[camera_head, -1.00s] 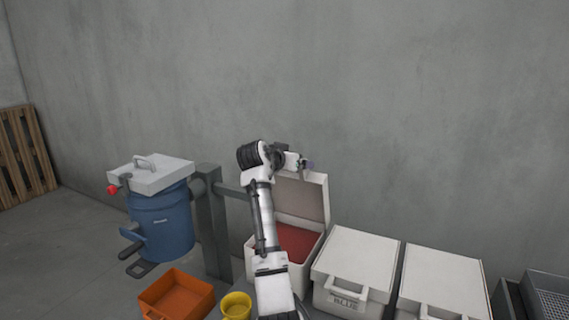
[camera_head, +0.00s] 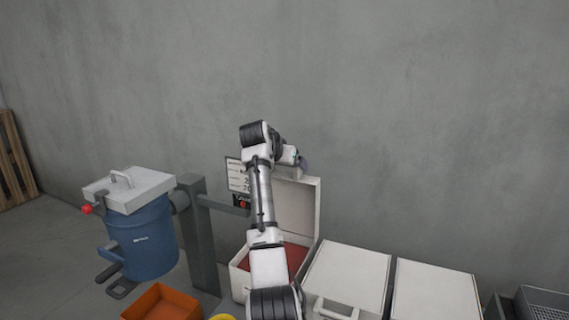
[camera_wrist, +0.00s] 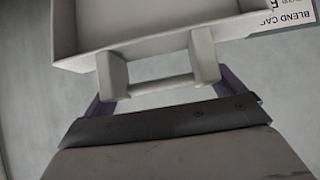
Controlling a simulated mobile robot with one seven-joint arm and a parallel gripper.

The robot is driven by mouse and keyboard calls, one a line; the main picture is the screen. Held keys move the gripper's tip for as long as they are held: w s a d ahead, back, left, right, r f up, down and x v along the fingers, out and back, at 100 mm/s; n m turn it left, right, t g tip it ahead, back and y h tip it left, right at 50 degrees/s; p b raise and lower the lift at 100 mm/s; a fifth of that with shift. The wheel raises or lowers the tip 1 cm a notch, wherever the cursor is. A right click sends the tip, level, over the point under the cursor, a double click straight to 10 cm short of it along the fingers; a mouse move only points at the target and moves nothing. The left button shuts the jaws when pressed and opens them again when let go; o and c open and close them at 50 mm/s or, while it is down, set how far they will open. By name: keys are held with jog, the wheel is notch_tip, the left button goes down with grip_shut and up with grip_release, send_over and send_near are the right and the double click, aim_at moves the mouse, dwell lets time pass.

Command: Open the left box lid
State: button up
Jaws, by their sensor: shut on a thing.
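The left box (camera_head: 239,284) is white with a red inside (camera_head: 297,256). Its white lid (camera_head: 300,208) stands raised, close to upright, at the back of the box. My gripper (camera_head: 302,163) is at the lid's top edge, and my arm hides part of the box and lid. In the wrist view, my gripper's purple fingers (camera_wrist: 166,84) are on either side of the lid's white handle (camera_wrist: 160,85), shut on it. The lid's rim (camera_wrist: 140,45) shows just beyond the handle.
Two closed white boxes stand to the right, the middle one (camera_head: 350,275) and another (camera_head: 433,292). A blue drum (camera_head: 145,240) with a white lid stands left. An orange bin (camera_head: 162,303) is in front. A sign (camera_head: 237,178) and grey post (camera_head: 200,235) stand near my arm.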

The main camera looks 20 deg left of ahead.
jog(key=o, duration=1)
jog(key=shift+o, duration=0.2)
jog(key=shift+s, duration=0.1)
jog(key=b+v, duration=0.5)
jog(key=v, duration=0.8)
jog(key=shift+s+r, duration=0.25)
jog(key=shift+s, duration=0.05)
jog(key=shift+f, duration=0.1)
